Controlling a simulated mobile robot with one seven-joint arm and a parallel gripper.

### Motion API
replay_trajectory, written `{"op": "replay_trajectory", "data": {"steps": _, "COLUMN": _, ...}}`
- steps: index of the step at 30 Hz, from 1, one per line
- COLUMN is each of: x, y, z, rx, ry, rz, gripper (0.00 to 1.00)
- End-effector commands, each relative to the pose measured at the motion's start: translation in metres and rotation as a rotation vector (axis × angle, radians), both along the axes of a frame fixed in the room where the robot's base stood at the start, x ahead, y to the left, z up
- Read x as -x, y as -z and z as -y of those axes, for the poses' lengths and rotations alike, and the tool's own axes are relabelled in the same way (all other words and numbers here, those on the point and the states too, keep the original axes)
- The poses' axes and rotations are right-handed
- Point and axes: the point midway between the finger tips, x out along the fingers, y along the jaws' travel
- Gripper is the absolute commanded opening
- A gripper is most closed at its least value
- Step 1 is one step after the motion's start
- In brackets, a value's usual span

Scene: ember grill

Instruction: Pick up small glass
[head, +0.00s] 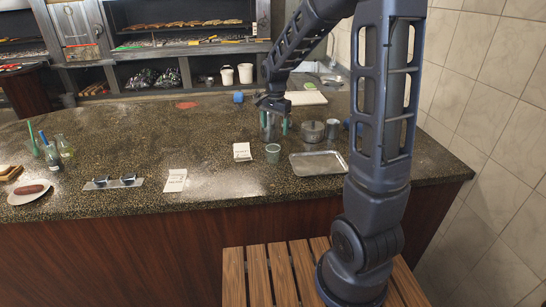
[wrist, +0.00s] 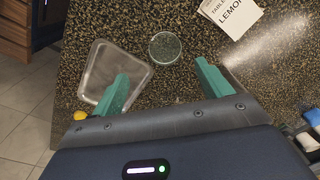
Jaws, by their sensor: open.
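The small glass (head: 273,153) stands upright on the dark speckled counter (head: 120,135), just left of a metal tray (head: 318,163). In the wrist view the glass (wrist: 165,46) shows from above as a round clear rim, ahead of the gap between my fingertips. My gripper (head: 275,126) has green fingers, spread apart, and is above the counter, behind the glass as the head view sees it. In the wrist view my gripper (wrist: 162,76) is open and not touching the glass. Only counter shows between its fingers there.
The metal tray (wrist: 95,70) is beside the glass. A lidded metal pot (head: 311,132) stands behind the tray. A white card (head: 242,152) and another card (head: 175,180) lie left of the glass. Bottles (head: 52,150) and a plate (head: 28,197) are far left.

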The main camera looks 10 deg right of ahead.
Motion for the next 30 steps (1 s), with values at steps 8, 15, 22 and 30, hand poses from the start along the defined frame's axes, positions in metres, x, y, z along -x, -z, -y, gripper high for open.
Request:
{"op": "replay_trajectory", "data": {"steps": 8, "x": -0.012, "y": 0.023, "z": -0.013, "rx": 0.007, "ry": 0.045, "rz": -0.025, "gripper": 0.77}}
{"op": "replay_trajectory", "data": {"steps": 15, "x": -0.011, "y": 0.056, "z": -0.012, "rx": 0.007, "ry": 0.046, "rz": -0.025, "gripper": 0.77}}
{"op": "replay_trajectory", "data": {"steps": 22, "x": -0.012, "y": 0.073, "z": -0.012, "rx": 0.006, "ry": 0.045, "rz": -0.022, "gripper": 0.77}}
{"op": "replay_trajectory", "data": {"steps": 30, "x": -0.01, "y": 0.102, "z": -0.005, "rx": 0.007, "ry": 0.047, "rz": -0.025, "gripper": 0.77}}
